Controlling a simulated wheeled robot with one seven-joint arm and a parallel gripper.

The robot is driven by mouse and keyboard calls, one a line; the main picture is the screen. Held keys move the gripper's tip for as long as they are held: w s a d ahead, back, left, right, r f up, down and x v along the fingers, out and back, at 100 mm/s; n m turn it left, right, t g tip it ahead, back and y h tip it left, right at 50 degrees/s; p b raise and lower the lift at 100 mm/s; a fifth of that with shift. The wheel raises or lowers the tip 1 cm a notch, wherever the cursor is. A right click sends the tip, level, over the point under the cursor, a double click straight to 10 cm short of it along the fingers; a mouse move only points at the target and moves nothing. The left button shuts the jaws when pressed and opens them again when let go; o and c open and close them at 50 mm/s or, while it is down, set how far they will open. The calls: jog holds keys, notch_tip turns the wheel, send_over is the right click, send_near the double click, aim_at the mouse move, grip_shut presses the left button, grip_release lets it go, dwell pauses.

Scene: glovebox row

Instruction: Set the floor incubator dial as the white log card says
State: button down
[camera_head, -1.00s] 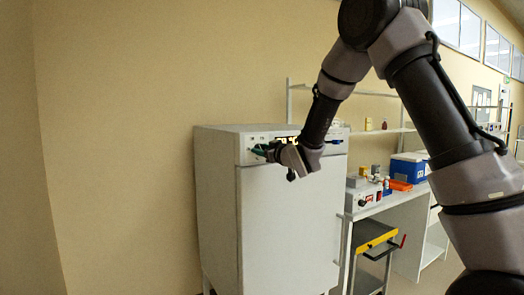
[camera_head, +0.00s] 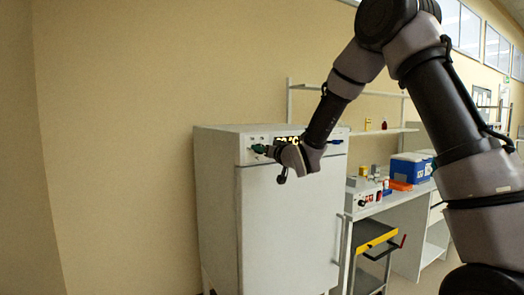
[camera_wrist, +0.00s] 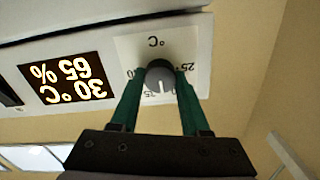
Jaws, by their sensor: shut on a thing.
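The floor incubator (camera_head: 290,225) is a tall white cabinet with a control strip along its top front edge. My gripper (camera_head: 262,149) is at the left part of that strip. In the wrist view, which shows the panel upside down, the green fingers of my gripper (camera_wrist: 158,76) are shut on the round grey dial (camera_wrist: 159,84), one on each side. The dial's white pointer line points down in the picture. A 25 mark shows at right; the fingers partly hide other marks. The lit display (camera_wrist: 66,78) reads 30 °C and 65 %. I see no white log card.
Right of the incubator stands a bench with a blue and white cooler (camera_head: 410,168), an orange tray (camera_head: 400,185) and a small boxed device (camera_head: 362,196). A cart with a yellow edge (camera_head: 375,242) is below. Bare wall lies to the left.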

jog(key=m, duration=0.6)
jog(key=shift+d+f, duration=0.1)
dwell(0.5)
jog(key=shift+c, duration=1.9)
grip_release()
jog(key=v, duration=1)
jog(key=shift+s+d, duration=0.25)
jog(key=shift+s, duration=0.05)
